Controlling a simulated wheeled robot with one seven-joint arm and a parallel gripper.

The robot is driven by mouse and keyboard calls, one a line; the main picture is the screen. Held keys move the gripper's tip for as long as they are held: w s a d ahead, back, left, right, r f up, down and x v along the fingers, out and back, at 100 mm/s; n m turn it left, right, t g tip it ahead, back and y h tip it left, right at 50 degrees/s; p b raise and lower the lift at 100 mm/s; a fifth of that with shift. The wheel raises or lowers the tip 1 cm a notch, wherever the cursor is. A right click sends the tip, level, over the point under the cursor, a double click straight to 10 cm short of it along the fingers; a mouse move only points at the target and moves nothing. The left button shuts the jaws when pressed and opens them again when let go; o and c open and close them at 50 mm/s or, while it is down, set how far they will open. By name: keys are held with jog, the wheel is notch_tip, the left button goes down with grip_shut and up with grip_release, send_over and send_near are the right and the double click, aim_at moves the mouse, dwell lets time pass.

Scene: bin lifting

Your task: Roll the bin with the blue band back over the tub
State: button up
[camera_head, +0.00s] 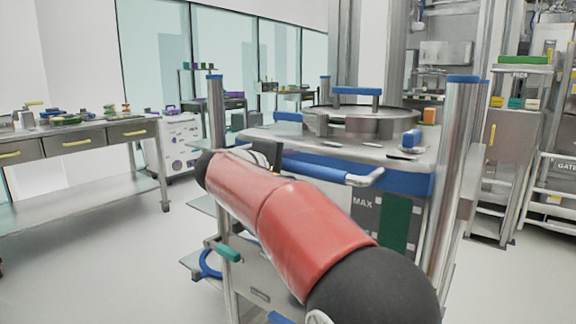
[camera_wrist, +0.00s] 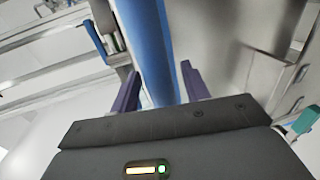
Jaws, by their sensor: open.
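The bin with the blue band (camera_head: 407,181) is a steel, lidded body in a post frame in the middle of the head view, with a "MAX" panel on its side. A blue bar (camera_head: 318,168) with a pale bent end runs along its front. My red arm crosses in front and hides much of the bin's lower left. In the wrist view my gripper (camera_wrist: 160,88) is open, with one purple finger on each side of a long blue bar (camera_wrist: 150,45). I cannot tell whether the fingers touch it. I cannot make out the tub.
A steel bench (camera_head: 85,137) with small coloured items stands at the left. A white cabinet (camera_head: 181,144) and a cart stand behind. Steel racks and a bin marked "PODS" (camera_head: 517,115) stand at the right. Pale floor (camera_head: 110,270) is clear at the lower left.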

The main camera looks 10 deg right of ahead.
grip_shut()
jog(key=shift+d, duration=0.1)
dwell(0.3)
